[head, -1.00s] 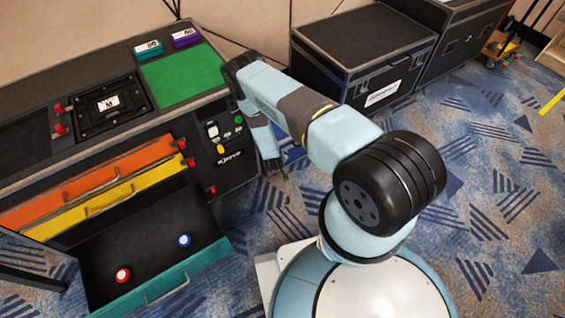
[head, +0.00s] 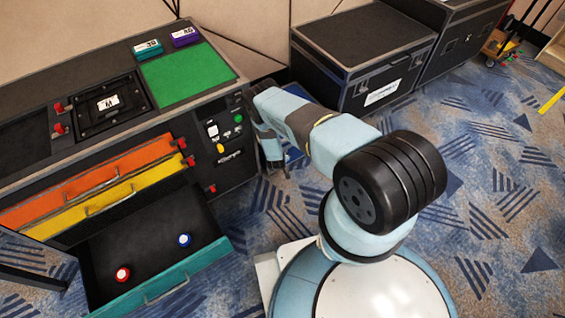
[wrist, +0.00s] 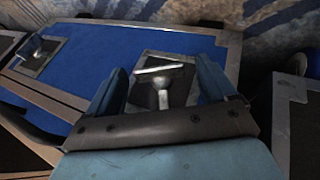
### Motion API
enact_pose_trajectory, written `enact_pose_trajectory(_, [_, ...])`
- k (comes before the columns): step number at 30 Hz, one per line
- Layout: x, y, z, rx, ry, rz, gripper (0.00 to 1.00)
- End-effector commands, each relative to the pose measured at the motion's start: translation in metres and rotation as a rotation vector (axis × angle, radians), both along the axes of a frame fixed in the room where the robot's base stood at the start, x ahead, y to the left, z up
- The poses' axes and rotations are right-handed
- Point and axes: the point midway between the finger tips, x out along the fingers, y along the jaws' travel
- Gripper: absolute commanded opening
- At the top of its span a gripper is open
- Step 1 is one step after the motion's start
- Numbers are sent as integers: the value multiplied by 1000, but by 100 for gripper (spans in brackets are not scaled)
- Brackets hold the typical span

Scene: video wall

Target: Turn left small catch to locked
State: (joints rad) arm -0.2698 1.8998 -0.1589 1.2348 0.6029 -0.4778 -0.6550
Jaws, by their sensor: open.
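In the wrist view a blue panel (wrist: 90,45) carries two small metal catches, each on a dark plate. One T-shaped catch (wrist: 165,75) shows between the fingers of my gripper (wrist: 161,75), with its bar lying nearly crosswise in the picture. The other catch (wrist: 40,54) is at the far left of the panel, clear of my gripper. My gripper is open, with one blue finger on each side of the nearer catch; I cannot tell whether they touch it. In the head view my gripper (head: 272,150) is beside the console, partly hidden by my arm, and the catches cannot be made out.
The black console (head: 235,165) stands left of my gripper, with an open teal drawer (head: 150,285) holding a red and a blue button-like piece. Black cases (head: 365,45) stand behind my arm. Patterned carpet is free at the right.

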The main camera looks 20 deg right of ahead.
Motion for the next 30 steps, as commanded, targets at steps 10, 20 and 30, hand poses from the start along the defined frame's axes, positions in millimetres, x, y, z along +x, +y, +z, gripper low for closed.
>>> enact_pose_trajectory(10, [0, -1, 0, 0, 1, -1, 68])
enact_pose_trajectory(20, [-1, -1, 0, 0, 1, -2, 36])
enact_pose_trajectory(30, [-1, -4, 0, 40, 15, -5, 29])
